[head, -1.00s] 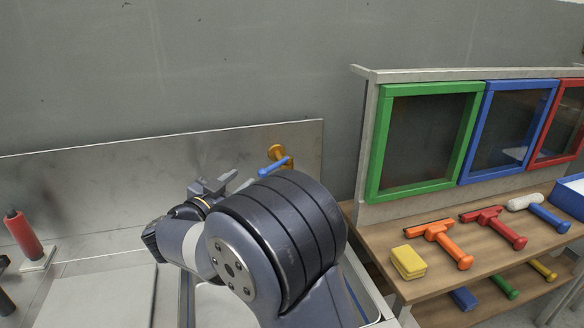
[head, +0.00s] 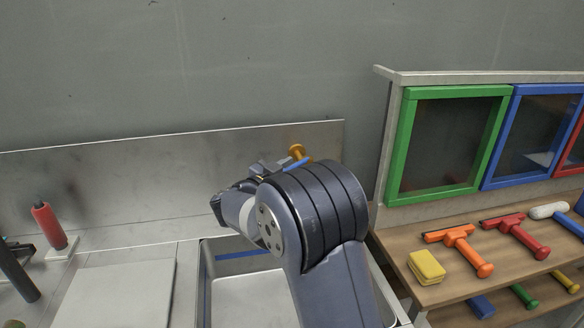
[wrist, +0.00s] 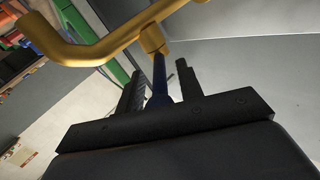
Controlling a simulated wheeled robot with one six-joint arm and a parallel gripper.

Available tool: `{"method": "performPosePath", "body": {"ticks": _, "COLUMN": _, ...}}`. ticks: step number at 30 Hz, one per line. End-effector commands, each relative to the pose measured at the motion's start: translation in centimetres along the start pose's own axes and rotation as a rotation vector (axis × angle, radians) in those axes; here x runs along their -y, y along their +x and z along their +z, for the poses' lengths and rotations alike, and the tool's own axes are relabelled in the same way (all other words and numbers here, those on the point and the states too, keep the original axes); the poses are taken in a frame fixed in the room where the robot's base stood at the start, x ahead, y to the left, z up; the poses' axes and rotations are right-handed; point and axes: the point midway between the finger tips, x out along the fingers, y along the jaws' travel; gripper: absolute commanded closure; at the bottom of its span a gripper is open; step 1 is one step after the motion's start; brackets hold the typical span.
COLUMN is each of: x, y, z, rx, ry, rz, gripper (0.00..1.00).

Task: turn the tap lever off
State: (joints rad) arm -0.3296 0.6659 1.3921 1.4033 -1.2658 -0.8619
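The brass tap (head: 300,152) is mounted on the metal splashback behind the sink. Its blue lever (head: 296,165) points out to the left and is partly hidden behind my arm. In the wrist view the tap's curved brass body (wrist: 95,50) crosses the top, and the dark blue lever (wrist: 159,78) runs down from it between my fingers. My gripper (wrist: 160,72) is open, with a finger on each side of the lever and visible gaps to it. In the head view my gripper (head: 264,168) is just left of the lever.
The sink basin (head: 250,295) lies below my arm. A red cylinder (head: 48,225) stands on the left. On the right, a wooden shelf (head: 400,250) holds a yellow sponge (head: 426,266) and several squeegees, below coloured frames (head: 405,150). The wall above the splashback is clear.

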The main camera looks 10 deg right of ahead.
Motion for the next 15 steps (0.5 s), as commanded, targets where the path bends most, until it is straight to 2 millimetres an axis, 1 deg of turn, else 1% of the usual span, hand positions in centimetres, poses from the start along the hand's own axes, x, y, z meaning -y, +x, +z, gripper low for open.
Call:
{"method": "performPosePath", "body": {"ticks": 7, "x": 0.01, "y": 0.07, "z": 0.01, "rx": 0.0, "ry": 0.0, "rz": -0.001, "gripper": 0.65}}
{"method": "performPosePath", "body": {"ticks": 15, "x": 0.0, "y": 0.05, "z": 0.01, "rx": 0.0, "ry": 0.0, "rz": -0.001, "gripper": 0.87}}
